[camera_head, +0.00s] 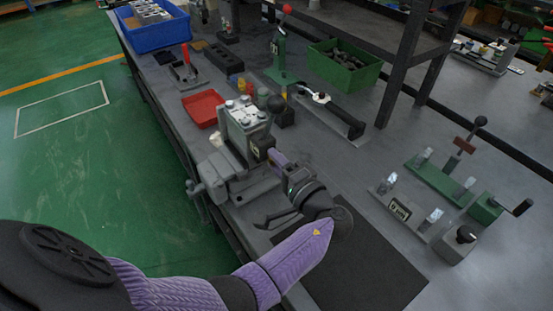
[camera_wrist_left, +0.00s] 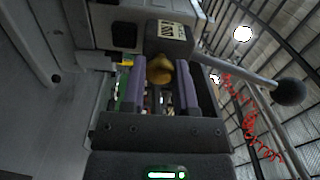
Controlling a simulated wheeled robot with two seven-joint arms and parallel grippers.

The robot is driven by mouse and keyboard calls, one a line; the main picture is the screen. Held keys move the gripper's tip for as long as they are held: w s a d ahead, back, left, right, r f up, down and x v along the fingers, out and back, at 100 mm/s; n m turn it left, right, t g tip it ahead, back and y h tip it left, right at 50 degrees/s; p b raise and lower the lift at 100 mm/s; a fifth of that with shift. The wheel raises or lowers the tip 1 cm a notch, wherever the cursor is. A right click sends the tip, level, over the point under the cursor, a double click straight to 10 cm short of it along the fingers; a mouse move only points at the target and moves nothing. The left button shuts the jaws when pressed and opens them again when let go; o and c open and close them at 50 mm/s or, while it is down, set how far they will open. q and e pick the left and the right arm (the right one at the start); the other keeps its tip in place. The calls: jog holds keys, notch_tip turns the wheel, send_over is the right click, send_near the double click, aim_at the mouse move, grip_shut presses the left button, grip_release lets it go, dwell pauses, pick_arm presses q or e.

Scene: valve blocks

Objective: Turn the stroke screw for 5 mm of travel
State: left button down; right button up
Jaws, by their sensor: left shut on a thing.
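The valve block (camera_head: 243,122), grey with several pale round tops, stands clamped in a grey vise (camera_head: 238,187) on the bench. My left gripper (camera_head: 276,157) reaches its near right side, with its purple fingers against the block's face. In the left wrist view a brass-coloured rounded knob (camera_wrist_left: 160,69), which looks like the stroke screw, sits between the fingers of my left gripper (camera_wrist_left: 161,78). The gripper is shut on it. In the head view the knob is hidden by the gripper. My right gripper is not in view.
A lever with a black ball (camera_wrist_left: 290,92) sticks out beside the fingers. A red tray (camera_head: 203,108), a blue crate (camera_head: 160,34) and a green bin (camera_head: 345,75) stand farther back. A dark mat (camera_head: 372,262) lies bare at the front; a green fixture (camera_head: 440,183) stands right.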

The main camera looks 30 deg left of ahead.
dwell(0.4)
pick_arm(q)
jog(key=shift+c, duration=1.8)
grip_release()
jog(key=shift+w, duration=0.1)
